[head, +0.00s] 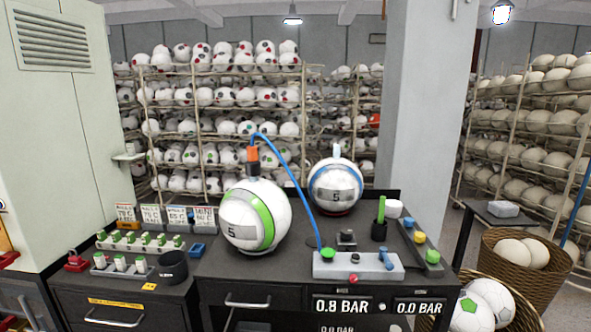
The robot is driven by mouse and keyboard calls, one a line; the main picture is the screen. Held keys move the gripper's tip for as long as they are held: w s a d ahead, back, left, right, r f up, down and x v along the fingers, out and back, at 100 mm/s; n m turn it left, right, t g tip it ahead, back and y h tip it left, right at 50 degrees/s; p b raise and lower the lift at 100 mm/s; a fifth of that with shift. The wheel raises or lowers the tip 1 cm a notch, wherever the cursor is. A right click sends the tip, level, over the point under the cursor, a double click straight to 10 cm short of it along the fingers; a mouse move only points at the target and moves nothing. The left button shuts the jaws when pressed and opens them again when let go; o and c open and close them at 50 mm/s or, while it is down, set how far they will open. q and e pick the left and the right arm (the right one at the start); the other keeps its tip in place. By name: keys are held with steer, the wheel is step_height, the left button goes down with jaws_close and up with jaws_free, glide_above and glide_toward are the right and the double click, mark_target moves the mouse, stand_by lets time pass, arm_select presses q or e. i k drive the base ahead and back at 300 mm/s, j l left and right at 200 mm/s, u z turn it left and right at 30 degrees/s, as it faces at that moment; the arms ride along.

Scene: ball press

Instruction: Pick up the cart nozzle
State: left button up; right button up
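An orange nozzle (252,154) stands upright on top of the white ball with a green band (255,217), which rests on the dark cart (225,292). A black collar (253,170) sits between the nozzle and the ball. A blue hose (294,180) arcs from the nozzle down to a grey block (345,266) with a green button on the cart top. I take this nozzle to be the cart nozzle, though no label shows it. Neither of my grippers is in view.
A second ball with a blue band (336,185) stands behind to the right. A black cup with a green stick (380,228) and colored knobs (419,237) lie at right. A black cup (173,266) and small trays (120,265) are at left. A pillar (428,100) rises behind.

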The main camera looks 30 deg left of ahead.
mark_target(252, 167)
steer(key=u, duration=1.35)
